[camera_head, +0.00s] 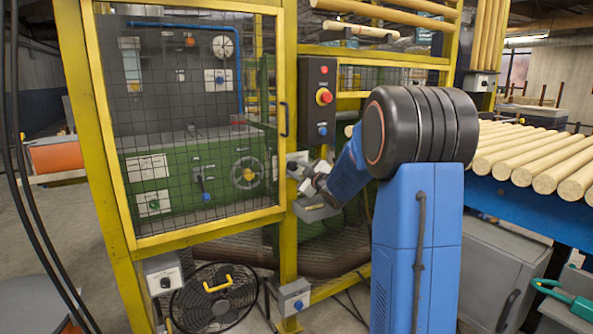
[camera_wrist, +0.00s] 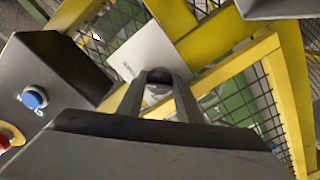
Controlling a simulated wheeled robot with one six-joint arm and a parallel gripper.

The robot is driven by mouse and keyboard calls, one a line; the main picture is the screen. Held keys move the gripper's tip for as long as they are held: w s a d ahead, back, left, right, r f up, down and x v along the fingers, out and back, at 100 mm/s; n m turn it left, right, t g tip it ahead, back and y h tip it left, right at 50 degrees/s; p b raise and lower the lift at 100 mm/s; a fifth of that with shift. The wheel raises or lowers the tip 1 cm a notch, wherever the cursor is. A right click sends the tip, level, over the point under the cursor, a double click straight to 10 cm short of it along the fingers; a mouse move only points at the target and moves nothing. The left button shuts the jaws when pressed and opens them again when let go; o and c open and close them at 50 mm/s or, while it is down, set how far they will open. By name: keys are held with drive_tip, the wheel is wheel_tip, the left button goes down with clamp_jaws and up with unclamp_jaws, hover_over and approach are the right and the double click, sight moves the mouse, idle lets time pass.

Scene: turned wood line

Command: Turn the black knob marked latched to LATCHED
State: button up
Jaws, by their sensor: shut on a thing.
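My gripper (camera_head: 303,180) reaches to the yellow post right of the mesh door. In the wrist view its two fingers (camera_wrist: 158,92) are shut on a dark round knob (camera_wrist: 159,75) in front of a pale plate (camera_wrist: 140,55). The fingers cover much of the knob, and its pointer cannot be made out. Small lettering on the plate is too blurred to read. The plate also shows in the head view (camera_head: 297,158), where my gripper hides the knob.
A dark control box (camera_head: 318,80) with a red-and-yellow stop button (camera_head: 324,97) stands above my gripper; its blue button (camera_wrist: 35,98) shows in the wrist view. The yellow-framed mesh door (camera_head: 200,120) is at left. Wooden rods (camera_head: 540,150) lie at right.

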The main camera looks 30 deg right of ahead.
drive_tip(key=shift+f, duration=0.15)
drive_tip(key=o, duration=0.8)
drive_tip(key=shift+c, duration=0.2)
drive_tip(key=shift+s, duration=0.1)
drive_tip(key=s, duration=1.7)
drive_tip(key=shift+s+d, duration=0.15)
drive_tip(key=shift+d, duration=0.15)
drive_tip(key=shift+a, duration=0.1)
